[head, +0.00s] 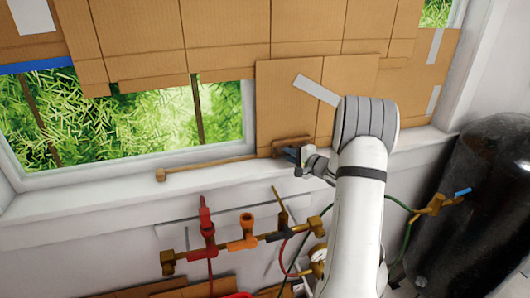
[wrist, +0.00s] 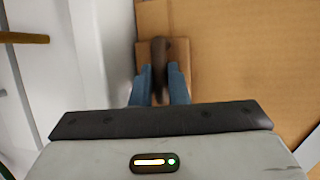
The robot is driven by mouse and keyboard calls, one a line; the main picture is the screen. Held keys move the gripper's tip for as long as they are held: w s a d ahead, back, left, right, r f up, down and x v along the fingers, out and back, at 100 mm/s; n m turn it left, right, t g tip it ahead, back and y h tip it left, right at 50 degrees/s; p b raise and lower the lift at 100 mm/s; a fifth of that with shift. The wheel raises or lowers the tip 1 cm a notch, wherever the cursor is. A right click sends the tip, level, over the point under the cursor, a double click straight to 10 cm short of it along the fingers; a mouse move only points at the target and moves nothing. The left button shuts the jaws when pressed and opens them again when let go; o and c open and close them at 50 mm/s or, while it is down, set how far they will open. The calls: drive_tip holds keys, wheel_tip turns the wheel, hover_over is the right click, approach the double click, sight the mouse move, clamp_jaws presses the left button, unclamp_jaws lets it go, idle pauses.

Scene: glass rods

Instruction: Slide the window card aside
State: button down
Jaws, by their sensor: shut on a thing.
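The window card (head: 283,105) is a brown cardboard panel standing against the lower right of the window, just above the sill. A strip of pale tape crosses its upper part. A small brown handle (head: 292,142) sits low on the card; in the wrist view the handle (wrist: 158,50) stands on a small cardboard pad. My gripper (head: 291,154) is at the card's bottom, with its blue fingers (wrist: 159,84) shut on the handle. My arm hides the card's lower right part in the head view.
Uncovered glass with greenery (head: 130,125) lies left of the card. A thin wooden strip (head: 210,167) with an end block runs along the sill (head: 100,187). Below are a manifold with red and orange valves (head: 240,235) and hoses. A black tank (head: 485,210) stands right.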

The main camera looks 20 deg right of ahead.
drive_tip(key=shift+s+d+p, duration=0.1)
drive_tip(key=shift+d+p, duration=0.2)
drive_tip(key=shift+d, duration=1.4)
drive_tip(key=c, duration=1.5)
unclamp_jaws()
drive_tip(key=shift+d+f, duration=0.1)
drive_tip(key=shift+d, duration=0.1)
drive_tip(key=shift+c, duration=0.2)
drive_tip(key=shift+o, duration=0.7)
drive_tip(key=shift+a, duration=0.15)
drive_tip(key=shift+s+d, duration=0.25)
drive_tip(key=shift+s, duration=0.1)
drive_tip(key=b+v, duration=0.2)
drive_tip(key=v, duration=0.5)
